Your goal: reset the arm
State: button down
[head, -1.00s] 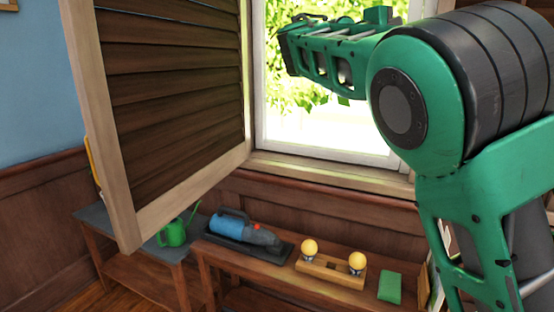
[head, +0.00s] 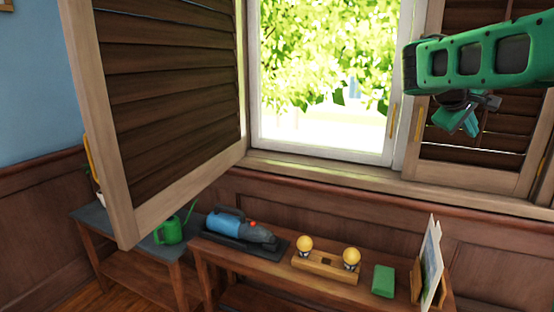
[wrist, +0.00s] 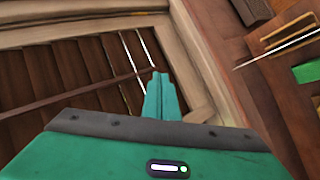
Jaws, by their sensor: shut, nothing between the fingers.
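My green arm reaches in from the right edge of the head view. My gripper (head: 458,118) hangs under its end, in front of the right louvered shutter (head: 475,145). In the wrist view my gripper (wrist: 161,80) shows its teal fingers pressed together, with nothing between them. It touches nothing that I can see.
A left shutter (head: 170,100) stands swung into the room beside the window (head: 320,130). Below, a wooden bench bears a blue handheld vacuum (head: 235,228), a block with two yellow knobs (head: 325,266), a green box (head: 383,281) and an upright holder (head: 430,265). A green watering can (head: 168,231) stands left.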

jog(key=s+d+f+m+g+y, duration=0.25)
jog(key=s+f+m+y, duration=0.2)
jog(key=s+f, duration=1.05)
jog(key=s+a+f+m+g+y, duration=0.1)
jog(key=s+a+f, duration=0.2)
jog(key=s, duration=0.5)
jog(key=s+a+f+m+g+y, duration=0.1)
jog(key=s+a+f+m+y, duration=0.1)
jog(key=s+a+f, duration=0.2)
jog(key=s+a+f+m+g+y, duration=0.1)
jog(key=s+a+f, duration=0.3)
jog(key=s, duration=0.9)
jog(key=shift+a+m+y, duration=0.55)
jog(key=shift+a+y, duration=0.1)
jog(key=shift+a, duration=0.5)
